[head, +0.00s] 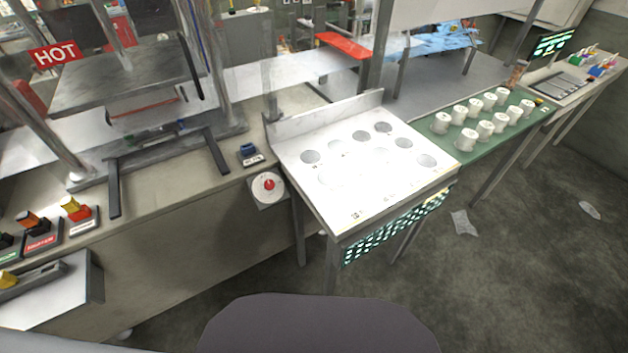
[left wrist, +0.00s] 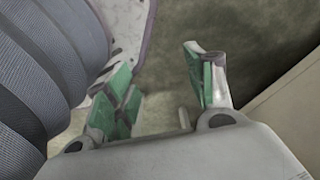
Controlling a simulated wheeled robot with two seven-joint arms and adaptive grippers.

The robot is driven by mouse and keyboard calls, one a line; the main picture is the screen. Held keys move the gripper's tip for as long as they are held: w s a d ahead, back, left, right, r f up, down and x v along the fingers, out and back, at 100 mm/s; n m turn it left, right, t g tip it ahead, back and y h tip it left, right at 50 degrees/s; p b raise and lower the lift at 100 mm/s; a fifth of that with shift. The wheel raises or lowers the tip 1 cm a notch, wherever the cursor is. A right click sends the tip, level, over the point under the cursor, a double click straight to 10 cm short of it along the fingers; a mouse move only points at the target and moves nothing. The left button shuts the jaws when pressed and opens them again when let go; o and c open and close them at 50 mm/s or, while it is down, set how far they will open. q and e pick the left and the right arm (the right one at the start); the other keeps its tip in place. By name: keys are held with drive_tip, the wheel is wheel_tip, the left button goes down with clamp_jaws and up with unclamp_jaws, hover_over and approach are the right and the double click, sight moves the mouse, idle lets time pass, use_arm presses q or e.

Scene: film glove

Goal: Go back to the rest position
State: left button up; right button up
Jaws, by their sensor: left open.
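My left gripper (left wrist: 165,95) shows in the left wrist view. Its two green-padded fingers are apart, and nothing is between them. Below it is a blurred grey-brown floor. A ribbed grey cylindrical part fills the left side of that view; it looks like part of my own body. In the head view neither gripper shows. My right gripper is in no view.
A white-topped station (head: 360,160) with round spots stands ahead. A green mat (head: 455,150) with several white cups lies to its right. A press with a HOT sign (head: 55,53) is at left, near a red button (head: 268,185). Floor (head: 520,260) at right is mostly clear.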

use_arm(q)
drive_tip(key=s+a+r+p, duration=0.1)
drive_tip(key=s+a+p, duration=0.1)
drive_tip(key=s+p, duration=0.4)
drive_tip(key=s+a+r+p, duration=0.2)
drive_tip(key=s+p, duration=0.4)
drive_tip(key=s, duration=0.1)
drive_tip(key=shift+s+a+r, duration=0.15)
drive_tip(key=shift+r, duration=0.15)
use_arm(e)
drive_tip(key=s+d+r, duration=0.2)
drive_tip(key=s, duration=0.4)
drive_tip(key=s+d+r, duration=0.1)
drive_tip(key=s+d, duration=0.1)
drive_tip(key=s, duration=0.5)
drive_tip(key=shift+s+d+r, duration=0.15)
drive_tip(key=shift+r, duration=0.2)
use_arm(q)
drive_tip(key=shift+s, duration=0.1)
